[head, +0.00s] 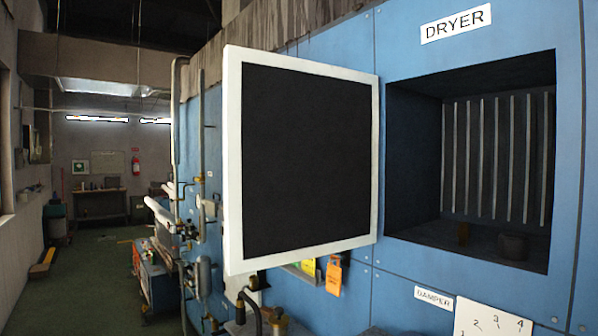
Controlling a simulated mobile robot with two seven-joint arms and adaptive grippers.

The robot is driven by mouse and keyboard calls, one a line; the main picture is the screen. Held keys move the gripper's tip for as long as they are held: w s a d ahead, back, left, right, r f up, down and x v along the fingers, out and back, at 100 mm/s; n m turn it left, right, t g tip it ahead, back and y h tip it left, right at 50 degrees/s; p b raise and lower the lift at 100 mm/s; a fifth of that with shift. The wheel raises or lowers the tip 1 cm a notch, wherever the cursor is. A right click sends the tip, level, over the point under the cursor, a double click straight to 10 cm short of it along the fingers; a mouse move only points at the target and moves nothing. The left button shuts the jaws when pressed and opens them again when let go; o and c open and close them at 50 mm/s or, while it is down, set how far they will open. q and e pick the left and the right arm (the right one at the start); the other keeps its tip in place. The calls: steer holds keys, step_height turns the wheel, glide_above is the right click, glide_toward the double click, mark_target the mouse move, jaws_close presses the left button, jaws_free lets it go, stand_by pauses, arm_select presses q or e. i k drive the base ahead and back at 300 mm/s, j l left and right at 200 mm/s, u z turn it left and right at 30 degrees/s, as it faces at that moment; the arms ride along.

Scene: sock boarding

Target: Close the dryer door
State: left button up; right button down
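The dryer door (306,160) is a dark square panel with a white frame. It stands open, swung out to the left of the dryer opening (415,150), with its right edge beside the opening's left side. The blue dryer (400,271) carries a white DRYER label (456,22) above the opening. Neither of my grippers shows in the head view.
Below the door are an orange tag (334,277), pipes and a black hose (251,308). A DAMPER label (433,298) and a numbered white plate (490,318) sit below the opening. A green floor aisle (95,275) runs back at the left, with a bench and fire extinguisher (136,167) far off.

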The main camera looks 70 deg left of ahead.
mark_target(301, 136)
steer(key=k+j, duration=0.1)
steer(key=j, duration=0.5)
steer(key=k+j, duration=0.1)
steer(key=j, duration=0.45)
steer(key=k+j, duration=0.1)
steer(key=j, duration=0.5)
steer(key=k+j, duration=0.1)
steer(key=j, duration=0.5)
steer(key=k+j, duration=0.1)
steer(key=j, duration=0.5)
steer(key=i+j, duration=0.4)
steer(key=j, duration=0.2)
